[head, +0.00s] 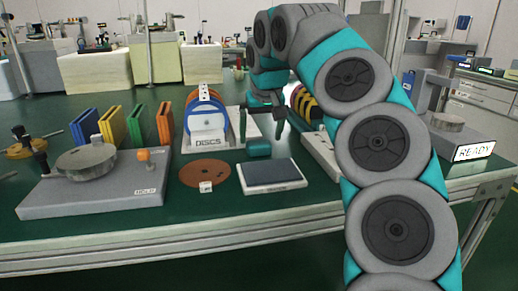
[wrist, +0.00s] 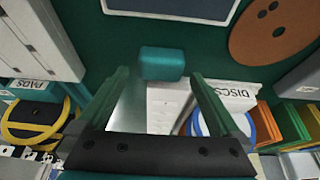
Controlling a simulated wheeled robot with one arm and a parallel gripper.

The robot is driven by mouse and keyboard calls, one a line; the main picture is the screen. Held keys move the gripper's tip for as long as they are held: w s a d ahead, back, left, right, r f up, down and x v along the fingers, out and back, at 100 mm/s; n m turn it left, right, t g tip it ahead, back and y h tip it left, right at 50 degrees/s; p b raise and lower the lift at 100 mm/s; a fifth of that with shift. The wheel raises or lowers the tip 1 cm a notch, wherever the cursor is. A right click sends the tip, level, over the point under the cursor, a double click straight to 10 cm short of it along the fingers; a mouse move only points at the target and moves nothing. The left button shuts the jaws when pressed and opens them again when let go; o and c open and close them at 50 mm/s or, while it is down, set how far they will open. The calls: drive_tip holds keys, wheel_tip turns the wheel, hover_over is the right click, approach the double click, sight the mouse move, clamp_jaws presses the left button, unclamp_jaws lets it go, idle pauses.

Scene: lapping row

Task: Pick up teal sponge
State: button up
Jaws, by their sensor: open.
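The teal sponge (head: 258,148) is a small block lying on the green tabletop, between the disc stand and the grey pad in the head view. In the wrist view the sponge (wrist: 163,63) shows just beyond the fingertips, roughly centred between them. My gripper (head: 262,122) is open and points down above the sponge, with nothing between its fingers. In the wrist view my gripper (wrist: 158,76) has its two fingers spread on either side. I cannot tell the exact height left between the fingertips and the sponge.
The DISCS stand (head: 206,142) is left of the gripper, and a grey pad in a white frame (head: 271,175) lies in front of the sponge. A brown disc (head: 205,173) and a grey HOLD plate (head: 95,197) lie further left. A PADS holder (wrist: 25,88) is close by.

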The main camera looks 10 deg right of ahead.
sight(259, 143)
drive_tip(key=shift+x, duration=1.9)
drive_tip(key=shift+a, duration=0.1)
drive_tip(key=shift+c, duration=0.4)
drive_tip(key=c, duration=1.2)
drive_tip(key=shift+r, duration=0.2)
